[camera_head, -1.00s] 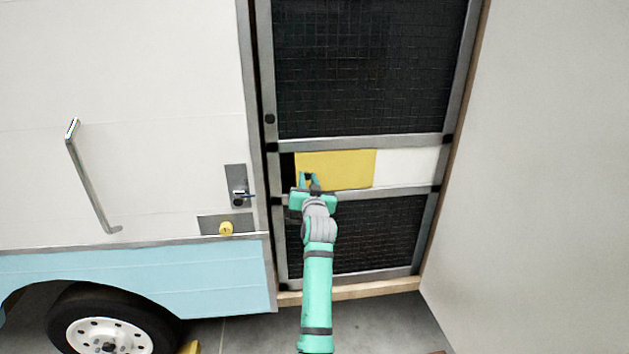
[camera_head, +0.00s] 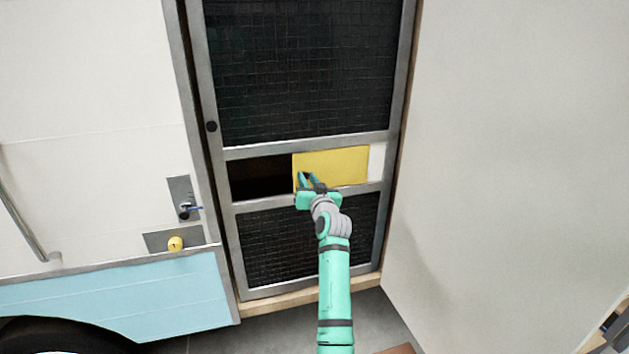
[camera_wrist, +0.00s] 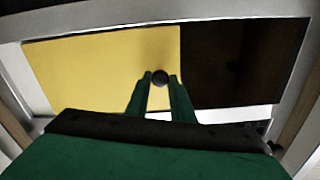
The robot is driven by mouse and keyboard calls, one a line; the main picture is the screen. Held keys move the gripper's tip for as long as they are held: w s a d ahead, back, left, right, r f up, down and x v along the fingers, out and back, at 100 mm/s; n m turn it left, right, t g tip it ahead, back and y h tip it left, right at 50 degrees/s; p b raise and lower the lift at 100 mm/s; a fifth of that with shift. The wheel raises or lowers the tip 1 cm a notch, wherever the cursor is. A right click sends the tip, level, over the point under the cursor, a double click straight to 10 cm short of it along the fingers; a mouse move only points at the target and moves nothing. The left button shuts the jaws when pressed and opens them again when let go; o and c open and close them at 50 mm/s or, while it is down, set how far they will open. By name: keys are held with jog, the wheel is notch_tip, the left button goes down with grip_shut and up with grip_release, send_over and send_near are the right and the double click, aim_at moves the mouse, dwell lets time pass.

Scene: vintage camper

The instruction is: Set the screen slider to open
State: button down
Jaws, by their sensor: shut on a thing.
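The screen slider is a yellow panel (camera_head: 335,165) in the middle band of the screen door (camera_head: 212,95). It sits toward the right of its slot, with a dark opening (camera_head: 262,177) to its left and a narrow white strip (camera_head: 376,162) to its right. In the wrist view the yellow panel (camera_wrist: 95,65) fills the left and the dark opening the right. My gripper (camera_head: 311,182) is at the panel's left end. In the wrist view its fingers (camera_wrist: 160,84) are shut on a small dark round knob (camera_wrist: 160,77) near the panel's edge.
Black mesh fills the door above and below the slot. A latch handle (camera_head: 185,208) and a yellow knob (camera_head: 175,244) are on the camper wall at left. A large pale panel (camera_head: 510,150) stands close on the right.

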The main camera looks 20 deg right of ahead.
jog(key=shift+r, duration=0.1)
dwell(0.3)
jog(key=c, duration=1.5)
grip_release()
jog(key=shift+c, duration=0.2)
jog(key=shift+w, duration=0.1)
jog(key=s+a, duration=0.1)
jog(key=s, duration=0.9)
jog(key=shift+s+a, duration=0.25)
jog(key=shift+w+a, duration=0.1)
